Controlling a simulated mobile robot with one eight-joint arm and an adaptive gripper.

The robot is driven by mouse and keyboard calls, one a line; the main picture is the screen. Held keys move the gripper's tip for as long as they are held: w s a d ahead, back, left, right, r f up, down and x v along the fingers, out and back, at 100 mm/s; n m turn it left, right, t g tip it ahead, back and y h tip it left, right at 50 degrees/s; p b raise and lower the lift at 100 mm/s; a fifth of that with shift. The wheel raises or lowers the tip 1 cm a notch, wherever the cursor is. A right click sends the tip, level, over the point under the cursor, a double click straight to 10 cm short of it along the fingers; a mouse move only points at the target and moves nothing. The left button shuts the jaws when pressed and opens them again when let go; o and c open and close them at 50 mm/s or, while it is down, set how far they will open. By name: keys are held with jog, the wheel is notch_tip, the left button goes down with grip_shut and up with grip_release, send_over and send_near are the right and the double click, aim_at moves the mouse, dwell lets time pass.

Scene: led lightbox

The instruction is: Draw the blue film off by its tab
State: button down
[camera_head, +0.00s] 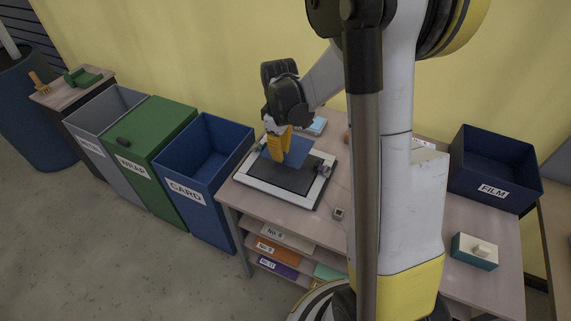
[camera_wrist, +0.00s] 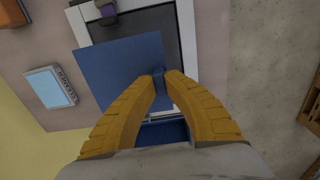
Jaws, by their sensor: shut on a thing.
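The blue film (camera_wrist: 112,68) shows in the wrist view as a flat blue sheet, turned askew over the lightbox (camera_wrist: 188,40). Its tab (camera_wrist: 157,76) is between the tips of my gripper (camera_wrist: 160,78), which is shut on it. In the head view my gripper (camera_head: 282,150) points down over the far part of the lightbox (camera_head: 248,185), with the blue film (camera_head: 298,150) beside and behind the fingers. The lightbox has a white frame and a dark panel, much of which is bare. The tab is hidden in the head view.
A cleaner box (camera_wrist: 50,87) lies beside the lightbox. A blue bin marked FILM (camera_head: 492,190) stands at the right of the bench. A CARD bin (camera_head: 185,187), a lidded green bin (camera_head: 140,168) and a grey bin (camera_head: 92,147) stand at left. A teal-and-white block (camera_head: 474,252) sits at the front right.

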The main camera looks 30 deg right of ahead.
jog(key=shift+w+d+r+p, duration=0.15)
jog(key=shift+r+p, duration=0.25)
jog(key=shift+r, duration=0.45)
jog(key=shift+r+p, duration=2.15)
jog(key=shift+r, duration=0.85)
jog(key=shift+f, duration=0.1)
